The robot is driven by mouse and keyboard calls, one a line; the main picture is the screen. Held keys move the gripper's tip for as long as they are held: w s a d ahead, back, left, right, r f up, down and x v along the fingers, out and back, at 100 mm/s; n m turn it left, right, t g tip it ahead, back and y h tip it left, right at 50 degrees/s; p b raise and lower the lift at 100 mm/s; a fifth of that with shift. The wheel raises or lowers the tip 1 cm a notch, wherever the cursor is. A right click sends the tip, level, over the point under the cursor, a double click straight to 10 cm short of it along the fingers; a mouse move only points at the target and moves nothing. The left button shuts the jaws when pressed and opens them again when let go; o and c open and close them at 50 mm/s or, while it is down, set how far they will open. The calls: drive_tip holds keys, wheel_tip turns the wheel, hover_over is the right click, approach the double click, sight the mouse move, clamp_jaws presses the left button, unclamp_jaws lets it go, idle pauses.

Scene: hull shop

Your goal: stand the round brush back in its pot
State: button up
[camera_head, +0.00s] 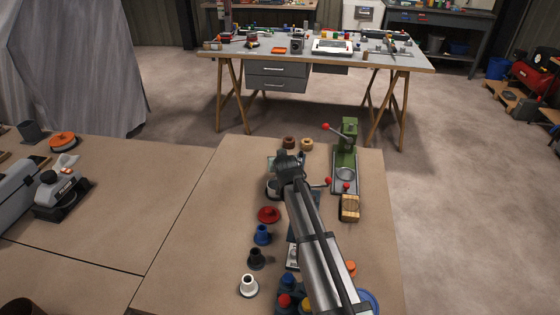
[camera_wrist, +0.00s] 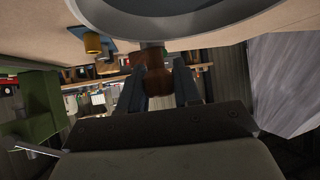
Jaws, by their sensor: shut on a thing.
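My gripper (camera_head: 287,163) is over the near bench, beside the green press. In the wrist view its two dark fingers are shut on a brown piece (camera_wrist: 154,76), which looks like the round brush's handle. The brush is hidden behind my gripper in the head view. A large round grey rim (camera_wrist: 170,20) fills the top of the wrist view, close beyond the held piece; I cannot tell whether it is the pot. In the head view a dark round vessel (camera_head: 273,190) with a pale rim stands just below my gripper, partly hidden by my arm.
The green press (camera_head: 345,155) with red-knobbed levers stands to the right, a wooden block (camera_head: 349,209) before it. Two brown rings (camera_head: 298,143) lie behind my gripper. Red (camera_head: 268,215), blue (camera_head: 262,235), black (camera_head: 256,259) and white (camera_head: 248,286) flanged pieces line the left.

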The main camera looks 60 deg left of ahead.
drive_tip(key=shift+f, duration=0.1)
drive_tip(key=o, duration=0.8)
drive_tip(key=shift+c, duration=0.2)
drive_tip(key=shift+d, duration=0.1)
drive_tip(key=shift+v, duration=5.45)
drive_tip(key=shift+s, duration=0.1)
